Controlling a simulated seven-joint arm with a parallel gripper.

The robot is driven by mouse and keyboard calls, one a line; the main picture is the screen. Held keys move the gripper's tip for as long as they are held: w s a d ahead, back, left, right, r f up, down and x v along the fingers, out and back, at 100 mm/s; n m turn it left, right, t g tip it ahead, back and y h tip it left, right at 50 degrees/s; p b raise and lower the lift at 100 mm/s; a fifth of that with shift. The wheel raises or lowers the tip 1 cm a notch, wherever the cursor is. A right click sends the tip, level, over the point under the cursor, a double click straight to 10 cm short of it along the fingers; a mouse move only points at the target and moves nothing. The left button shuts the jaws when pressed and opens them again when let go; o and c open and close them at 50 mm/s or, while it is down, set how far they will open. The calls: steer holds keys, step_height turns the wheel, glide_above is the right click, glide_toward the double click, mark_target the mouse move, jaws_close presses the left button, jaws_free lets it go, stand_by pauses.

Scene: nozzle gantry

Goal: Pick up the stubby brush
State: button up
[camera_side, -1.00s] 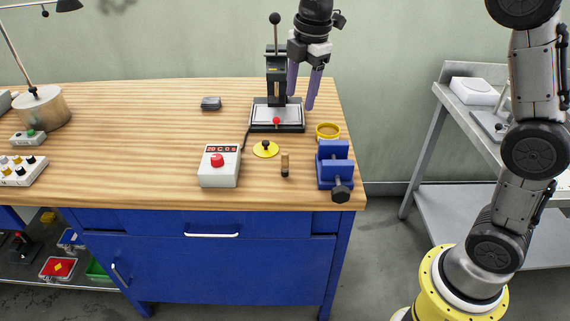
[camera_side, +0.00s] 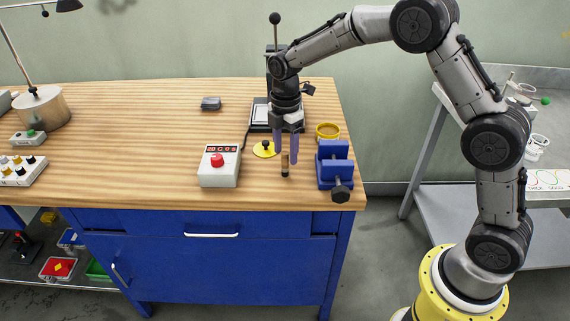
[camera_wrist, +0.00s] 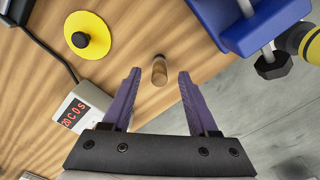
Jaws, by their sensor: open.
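The stubby brush (camera_side: 285,165) stands upright on the wooden bench, near its front edge. It has a light wooden body and a dark lower end. My gripper (camera_side: 286,156) is above it with its purple fingers pointing down, one to either side of the brush in the side view. In the wrist view the brush (camera_wrist: 159,70) shows between and just beyond the tips of the open fingers (camera_wrist: 159,76). Nothing is held. I cannot tell whether the fingertips are level with the brush's top.
A blue vise (camera_side: 335,168) stands close to the right of the brush. A control box with a red button (camera_side: 220,166) is to the left.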

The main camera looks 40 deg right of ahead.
mark_target(285, 167)
steer(key=shift+f, duration=2.65)
jaws_close()
